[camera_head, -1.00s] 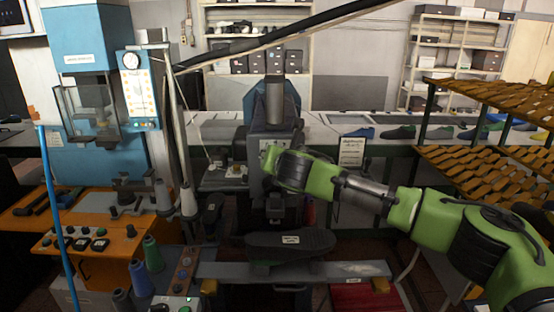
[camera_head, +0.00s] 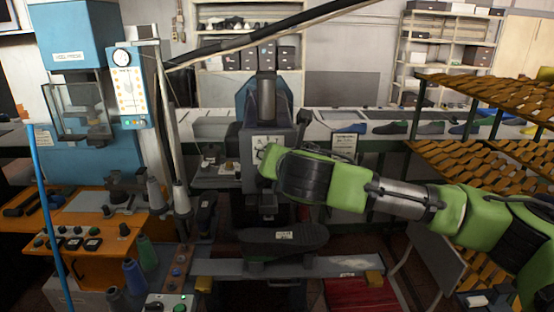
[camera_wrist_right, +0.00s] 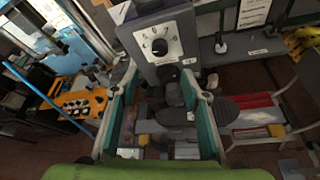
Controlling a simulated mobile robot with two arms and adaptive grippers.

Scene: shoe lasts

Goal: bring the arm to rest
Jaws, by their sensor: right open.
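My right arm (camera_head: 330,182) comes in from the right in the head view, green with dark bands, and reaches left in front of a grey machine (camera_head: 267,95). Its gripper is hidden behind the wrist there. In the wrist view my right gripper (camera_wrist_right: 158,72) has two teal-edged fingers spread wide apart, with nothing held between them. It faces the machine's white dial plate (camera_wrist_right: 157,43). My left gripper is not in view.
A dark sole-shaped piece (camera_head: 283,237) with a label lies on the machine below the arm. Slatted orange racks (camera_head: 470,160) stand at right. A blue machine (camera_head: 85,40) and orange control bench (camera_head: 90,260) stand at left. Shoes line the back counter.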

